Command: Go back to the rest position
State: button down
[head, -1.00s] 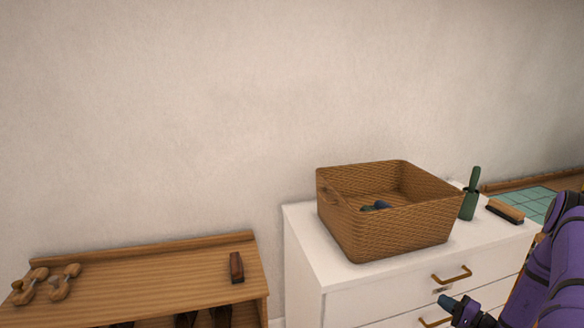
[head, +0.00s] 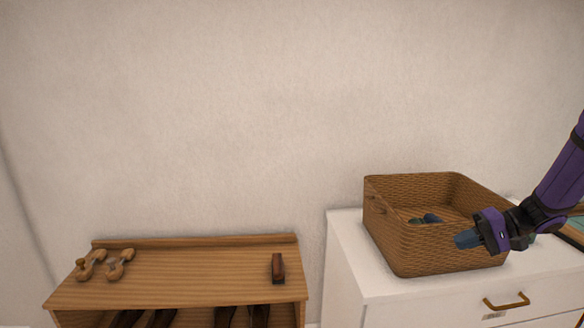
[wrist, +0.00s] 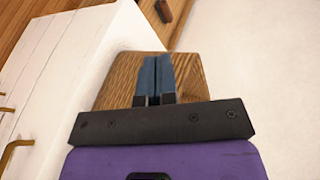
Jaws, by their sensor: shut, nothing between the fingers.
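My gripper (head: 466,240) is at the end of my purple arm, in front of the wicker basket (head: 440,257) in the head view. Its blue fingers are closed together with nothing between them, as the wrist view (wrist: 157,72) shows. In that view the basket (wrist: 120,78) lies beyond the fingers. I cannot tell whether the fingers touch the basket. Small green and dark blue items (head: 428,218) lie inside the basket.
The basket stands on a white drawer cabinet (head: 345,250) with a brass handle (head: 506,302). Left of it is a wooden shoe rack (head: 190,280) with shoe trees (head: 106,264) and a brush (head: 278,268) on top. The wall above is bare.

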jog(key=s+a+r+n+g+h, duration=0.2)
jog(key=s+a+r+h, duration=0.1)
jog(key=s+a+r, duration=0.4)
jog(key=s+a+r+t+h, duration=0.2)
jog(key=s+r+h, duration=0.2)
jog(key=s, duration=0.5)
jog(key=s+a+r+n+t+h, duration=0.1)
jog(key=s+r+h, duration=0.3)
jog(key=s+r, duration=0.5)
jog(key=shift+s+a+r+n+t+h, duration=0.2)
jog(key=shift+s+a+n+t+h, duration=0.1)
jog(key=shift+s+a+t, duration=0.55)
